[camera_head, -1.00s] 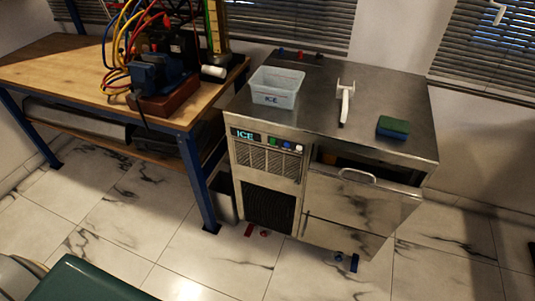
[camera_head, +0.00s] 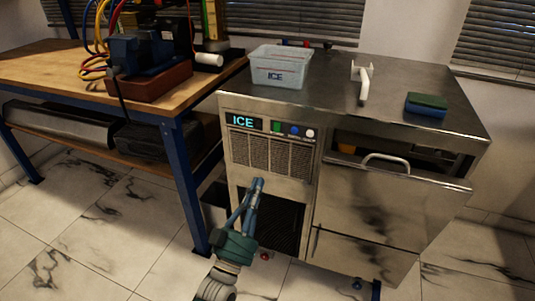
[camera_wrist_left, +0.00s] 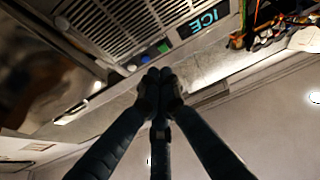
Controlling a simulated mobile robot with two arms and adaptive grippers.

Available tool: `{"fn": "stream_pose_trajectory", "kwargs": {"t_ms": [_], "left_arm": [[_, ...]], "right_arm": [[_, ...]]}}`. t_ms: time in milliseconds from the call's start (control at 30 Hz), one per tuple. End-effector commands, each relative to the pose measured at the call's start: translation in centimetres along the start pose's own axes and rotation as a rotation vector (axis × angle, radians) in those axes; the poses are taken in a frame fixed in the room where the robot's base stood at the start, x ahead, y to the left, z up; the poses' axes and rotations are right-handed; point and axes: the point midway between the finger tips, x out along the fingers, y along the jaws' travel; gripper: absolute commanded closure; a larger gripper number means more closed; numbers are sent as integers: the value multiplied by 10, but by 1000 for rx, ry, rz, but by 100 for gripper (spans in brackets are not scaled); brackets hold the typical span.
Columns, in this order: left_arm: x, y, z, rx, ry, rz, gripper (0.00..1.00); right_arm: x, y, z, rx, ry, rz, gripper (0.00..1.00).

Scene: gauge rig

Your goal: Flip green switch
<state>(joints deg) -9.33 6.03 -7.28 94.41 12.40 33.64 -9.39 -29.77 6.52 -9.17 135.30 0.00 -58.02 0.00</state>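The green switch (camera_head: 277,126) is on the front panel of the steel ice machine (camera_head: 345,215), just right of the lit ICE display (camera_head: 242,121). It also shows in the left wrist view (camera_wrist_left: 163,46), just beyond my fingertips. My left gripper (camera_head: 257,183) is in front of the machine's lower grille, below the switch in the head view. Its fingertips (camera_wrist_left: 158,76) are together with nothing visible between them. I see no contact with the switch. My right gripper is in neither view.
A blue button (camera_head: 294,129) and a white button (camera_head: 310,132) sit right of the switch. A clear ICE bin (camera_head: 277,68), a white scoop (camera_head: 363,82) and a sponge (camera_head: 426,104) are on top. The bin door (camera_head: 385,200) is partly open. A workbench (camera_head: 60,72) stands left.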

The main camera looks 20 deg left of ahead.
Motion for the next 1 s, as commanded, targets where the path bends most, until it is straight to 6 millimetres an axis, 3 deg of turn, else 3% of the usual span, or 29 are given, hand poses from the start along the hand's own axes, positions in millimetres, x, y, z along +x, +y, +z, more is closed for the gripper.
{"fn": "stream_pose_trajectory", "kwargs": {"t_ms": [200,667,1000], "left_arm": [[5,-4,-30,-4,108,-15,100],[12,-5,-33,-5,113,-16,100],[75,-5,-40,-4,116,-16,100]], "right_arm": [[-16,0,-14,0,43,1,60],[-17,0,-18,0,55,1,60],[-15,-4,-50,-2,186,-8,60]]}}
